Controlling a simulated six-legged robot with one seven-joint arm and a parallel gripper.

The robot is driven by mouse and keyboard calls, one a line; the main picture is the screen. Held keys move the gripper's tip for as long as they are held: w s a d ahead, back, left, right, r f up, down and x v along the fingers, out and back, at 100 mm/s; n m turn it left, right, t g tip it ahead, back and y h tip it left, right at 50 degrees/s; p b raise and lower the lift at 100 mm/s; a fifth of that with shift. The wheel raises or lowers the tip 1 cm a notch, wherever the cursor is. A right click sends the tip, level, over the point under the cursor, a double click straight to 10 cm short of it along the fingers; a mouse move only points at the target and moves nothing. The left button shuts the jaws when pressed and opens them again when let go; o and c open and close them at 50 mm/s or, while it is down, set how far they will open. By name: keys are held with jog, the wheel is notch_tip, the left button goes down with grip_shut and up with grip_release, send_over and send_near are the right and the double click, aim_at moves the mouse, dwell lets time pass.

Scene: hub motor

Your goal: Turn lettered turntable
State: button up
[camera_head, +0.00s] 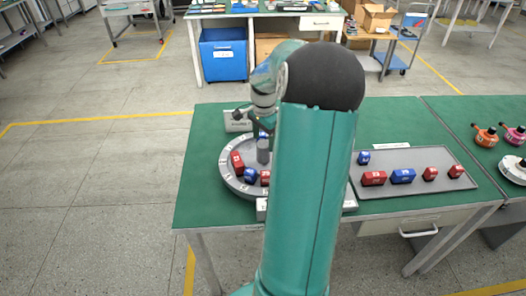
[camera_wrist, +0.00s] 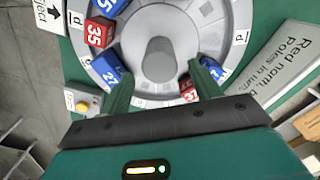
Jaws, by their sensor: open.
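The turntable (camera_head: 225,172) is a round grey disc with a lettered rim at the left of the green table, partly hidden behind my arm. In the wrist view the turntable (camera_wrist: 205,25) has a grey central post (camera_wrist: 158,60). Numbered blocks sit around its ring, among them a red block marked 35 (camera_wrist: 98,33), a blue block (camera_wrist: 107,67), a red block (camera_wrist: 187,88) and another blue block (camera_wrist: 212,68). My gripper (camera_wrist: 160,72) is open over the turntable, its green fingers to either side of the post's near side. I cannot tell whether they touch anything.
A grey tray (camera_head: 415,157) with red and blue blocks lies right of the turntable. A sign (camera_wrist: 290,60) about red north and poles stands beside it.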

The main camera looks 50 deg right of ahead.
aim_at(263, 151)
notch_tip(263, 151, down, 6)
dwell(0.4)
grip_shut()
